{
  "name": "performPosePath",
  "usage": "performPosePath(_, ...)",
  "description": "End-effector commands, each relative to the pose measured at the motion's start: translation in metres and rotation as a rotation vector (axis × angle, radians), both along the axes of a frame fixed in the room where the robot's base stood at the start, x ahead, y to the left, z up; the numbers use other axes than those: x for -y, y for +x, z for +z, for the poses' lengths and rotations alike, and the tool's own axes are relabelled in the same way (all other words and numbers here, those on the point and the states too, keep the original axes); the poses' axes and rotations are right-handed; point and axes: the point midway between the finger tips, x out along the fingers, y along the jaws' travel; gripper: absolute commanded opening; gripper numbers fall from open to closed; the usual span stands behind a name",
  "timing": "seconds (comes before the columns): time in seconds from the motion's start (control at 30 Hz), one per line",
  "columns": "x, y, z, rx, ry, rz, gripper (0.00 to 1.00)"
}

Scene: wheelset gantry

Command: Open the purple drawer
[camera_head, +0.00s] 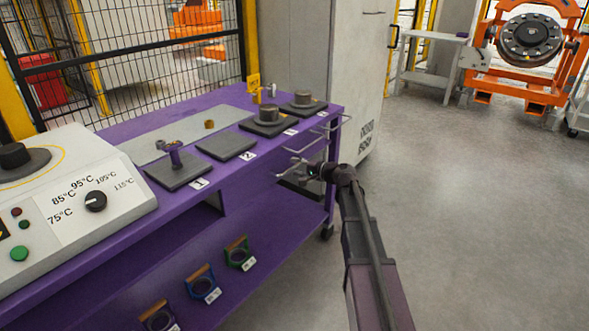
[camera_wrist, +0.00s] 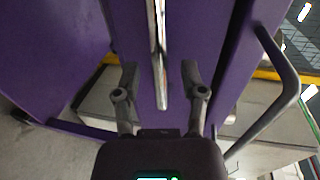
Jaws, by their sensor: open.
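The purple drawer is set in the upper right part of the purple workbench (camera_head: 262,215). Its flat front (camera_wrist: 142,40) fills the middle of the wrist view. A shiny metal bar handle (camera_wrist: 157,50) runs lengthwise along that front. My gripper (camera_wrist: 159,76) is open, with one finger on each side of the bar in the picture. I cannot tell whether the fingers touch the bar or how far off they are. In the head view my gripper (camera_head: 290,172) is at the bench's front side near its right end, partly hiding the drawer front.
A bent grey side rail (camera_wrist: 285,90) stands right of my fingers in the wrist view. The bench top holds grey pads and a control box (camera_head: 85,205). Several ring-shaped tools, including a green one (camera_head: 238,253), lie on the lower shelf. The floor (camera_head: 460,220) at right is clear.

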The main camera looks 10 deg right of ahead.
Motion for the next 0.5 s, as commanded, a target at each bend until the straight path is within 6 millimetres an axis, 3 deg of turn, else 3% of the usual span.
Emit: performPosePath(0.5,-0.0075,0.0086,-0.0023,-0.001,0.001,-0.001,0.54)
